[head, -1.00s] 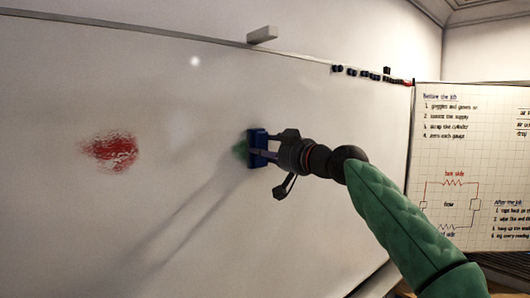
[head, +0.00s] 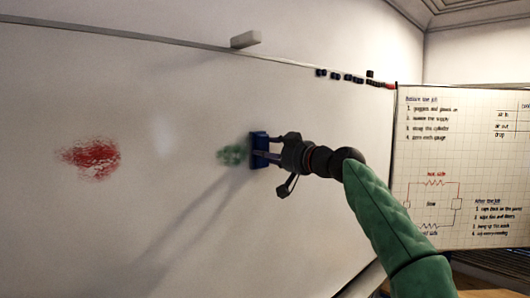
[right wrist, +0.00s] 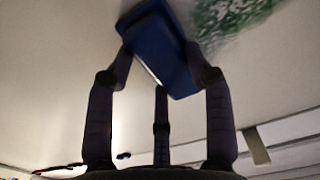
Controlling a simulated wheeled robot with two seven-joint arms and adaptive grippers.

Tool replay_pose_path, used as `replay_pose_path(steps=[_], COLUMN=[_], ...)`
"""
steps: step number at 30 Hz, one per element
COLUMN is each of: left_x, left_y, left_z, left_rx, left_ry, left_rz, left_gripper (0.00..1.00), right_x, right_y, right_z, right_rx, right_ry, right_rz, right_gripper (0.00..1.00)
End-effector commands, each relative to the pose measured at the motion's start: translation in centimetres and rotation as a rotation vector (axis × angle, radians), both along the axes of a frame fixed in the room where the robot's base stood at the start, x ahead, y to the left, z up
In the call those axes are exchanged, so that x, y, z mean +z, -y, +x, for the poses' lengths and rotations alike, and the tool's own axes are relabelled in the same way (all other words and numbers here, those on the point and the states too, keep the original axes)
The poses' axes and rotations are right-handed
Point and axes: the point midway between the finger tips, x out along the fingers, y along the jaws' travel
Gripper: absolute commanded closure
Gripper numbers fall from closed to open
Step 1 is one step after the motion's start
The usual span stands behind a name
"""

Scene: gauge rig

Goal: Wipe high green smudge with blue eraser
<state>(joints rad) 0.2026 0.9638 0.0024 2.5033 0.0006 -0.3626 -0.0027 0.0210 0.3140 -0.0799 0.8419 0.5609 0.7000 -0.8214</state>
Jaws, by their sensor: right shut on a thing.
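The green smudge (head: 234,155) is on the whiteboard (head: 170,90), left of the blue eraser (head: 258,150) in the head view. It also shows at the top right of the right wrist view (right wrist: 232,14). My right gripper (head: 268,151) is shut on the eraser, which also shows between its fingers in the right wrist view (right wrist: 160,48). The eraser is at or very close to the board, just right of the smudge; I cannot tell whether it touches the surface. A red smudge (head: 92,158) is farther left. My left gripper is not in view.
A pale block (head: 245,39) sits on the board's top rail. Small dark magnets (head: 345,77) line the upper right of the board. A paper chart with notes (head: 465,165) stands to the right. The board around the smudges is clear.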

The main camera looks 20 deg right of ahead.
Motion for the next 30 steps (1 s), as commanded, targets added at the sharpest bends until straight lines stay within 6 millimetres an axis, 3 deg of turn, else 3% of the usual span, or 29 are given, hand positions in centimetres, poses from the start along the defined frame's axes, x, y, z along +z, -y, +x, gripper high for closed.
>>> replay_pose_path(steps=[7,30], left_x=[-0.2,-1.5], left_y=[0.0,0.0], left_z=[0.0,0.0], left_rx=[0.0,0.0], left_ry=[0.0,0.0], left_rz=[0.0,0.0], left_gripper=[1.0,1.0], right_x=[-0.2,-0.2], right_y=[0.3,-4.0], right_z=[0.1,-1.3], right_rx=[0.0,0.004], right_ry=[-0.002,-0.002], right_rz=[-0.001,0.0], right_gripper=[0.74,0.74])
